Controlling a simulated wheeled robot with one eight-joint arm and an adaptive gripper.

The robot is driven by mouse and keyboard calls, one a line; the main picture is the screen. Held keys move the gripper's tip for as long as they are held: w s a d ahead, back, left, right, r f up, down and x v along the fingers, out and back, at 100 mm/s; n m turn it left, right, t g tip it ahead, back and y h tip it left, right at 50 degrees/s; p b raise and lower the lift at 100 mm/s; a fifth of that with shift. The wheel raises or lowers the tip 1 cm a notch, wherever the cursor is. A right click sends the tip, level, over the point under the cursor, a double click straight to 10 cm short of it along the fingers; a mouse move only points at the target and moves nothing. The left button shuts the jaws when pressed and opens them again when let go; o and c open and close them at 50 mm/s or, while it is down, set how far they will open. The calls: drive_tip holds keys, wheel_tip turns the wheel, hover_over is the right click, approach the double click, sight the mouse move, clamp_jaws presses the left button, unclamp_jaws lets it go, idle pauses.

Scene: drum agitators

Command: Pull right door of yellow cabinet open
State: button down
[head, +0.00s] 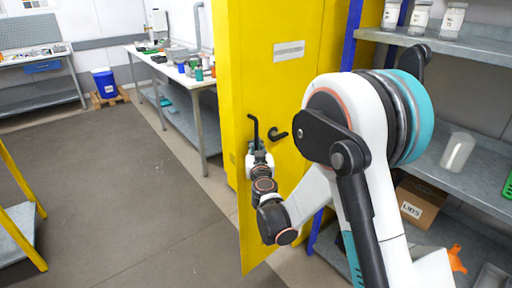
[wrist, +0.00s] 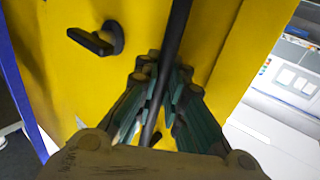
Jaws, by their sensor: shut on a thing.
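The yellow cabinet (head: 225,90) stands in the middle of the head view. Its yellow door panel (head: 300,85) carries a pale label, and its lower corner reaches out nearer to me than the yellow part on its left, so it seems to stand ajar. A black upright bar handle (head: 254,128) is near the panel's left edge. My gripper (head: 257,152) is shut around this bar. In the wrist view the bar (wrist: 176,35) runs between the fingers of my gripper (wrist: 160,100). A black lever (wrist: 97,40) is beside the bar, apart from my fingers.
Grey shelves (head: 475,48) with jars stand close on the right, behind my arm. A long workbench (head: 150,62) with small containers is behind the cabinet on the left. A blue bin (head: 105,84) stands farther back. The grey floor (head: 120,190) at left is mostly clear.

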drive_tip(key=c, duration=1.7)
unclamp_jaws()
drive_tip(key=shift+s+a, duration=0.1)
drive_tip(key=shift+a, duration=0.2)
drive_tip(key=shift+o, duration=0.2)
drive_tip(key=shift+d, duration=0.1)
drive_tip(key=shift+s, duration=0.15)
drive_tip(key=s+d, duration=0.1)
drive_tip(key=s, duration=1)
drive_tip(key=shift+s, duration=0.3)
